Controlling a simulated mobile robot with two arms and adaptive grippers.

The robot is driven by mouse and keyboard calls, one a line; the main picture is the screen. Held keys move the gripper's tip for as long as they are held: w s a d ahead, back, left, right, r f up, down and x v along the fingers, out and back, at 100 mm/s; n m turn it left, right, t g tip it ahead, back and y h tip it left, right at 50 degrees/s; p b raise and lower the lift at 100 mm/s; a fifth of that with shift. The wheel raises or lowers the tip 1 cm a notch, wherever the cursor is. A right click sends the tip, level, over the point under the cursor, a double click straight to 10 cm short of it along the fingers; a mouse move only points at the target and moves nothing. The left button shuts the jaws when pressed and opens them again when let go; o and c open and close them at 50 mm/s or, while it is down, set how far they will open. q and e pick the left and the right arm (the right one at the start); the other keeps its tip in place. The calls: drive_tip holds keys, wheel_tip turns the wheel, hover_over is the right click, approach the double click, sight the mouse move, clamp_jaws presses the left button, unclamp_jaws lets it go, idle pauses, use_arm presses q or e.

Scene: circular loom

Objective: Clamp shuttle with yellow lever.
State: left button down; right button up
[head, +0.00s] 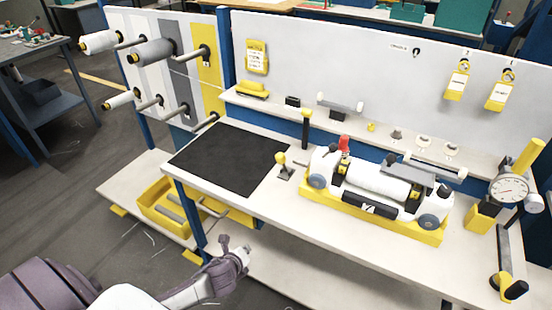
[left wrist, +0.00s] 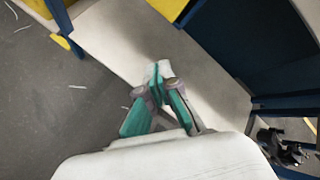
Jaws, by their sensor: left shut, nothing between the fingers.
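The shuttle (head: 376,181) is a white body with dark round ends, resting in a yellow cradle (head: 370,216) on the right half of the bench top. A small lever with a yellow knob (head: 281,159) stands upright just left of the cradle. My left gripper (head: 245,252) is shut and empty, in front of the bench and apart from both shuttle and lever. In the left wrist view its fingertips (left wrist: 160,70) meet over the pale lower shelf; neither shuttle nor lever shows there. My right gripper is not in view.
A black mat (head: 230,158) covers the left part of the bench top (head: 248,202). A dial gauge (head: 510,189) stands at the right end. A spool rack (head: 165,60) is at the left, above a yellow bin (head: 163,222). A dark post with a yellow top (head: 306,125) stands behind the lever.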

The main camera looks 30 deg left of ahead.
sight(283, 165)
use_arm(q)
drive_tip(key=w+r+m, duration=0.1)
drive_tip(key=r, duration=0.3)
drive_tip(key=w+d+r+m+t+p, duration=0.1)
drive_tip(key=r+m, duration=0.1)
drive_tip(key=r, duration=0.2)
drive_tip(key=w+r+m+t, duration=0.1)
drive_tip(key=r+m, duration=0.1)
drive_tip(key=r, duration=0.3)
drive_tip(key=shift+w+d+p, duration=0.25)
drive_tip(key=shift+w+p, duration=0.05)
drive_tip(key=shift+w, duration=0.1)
wheel_tip(283, 165, up, 10)
drive_tip(key=w+d+m+t+p, duration=0.1)
drive_tip(key=d+m+t, duration=0.1)
drive_tip(key=m, duration=0.2)
drive_tip(key=shift+f, duration=0.15)
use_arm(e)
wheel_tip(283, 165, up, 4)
use_arm(q)
drive_tip(key=shift+w, duration=0.15)
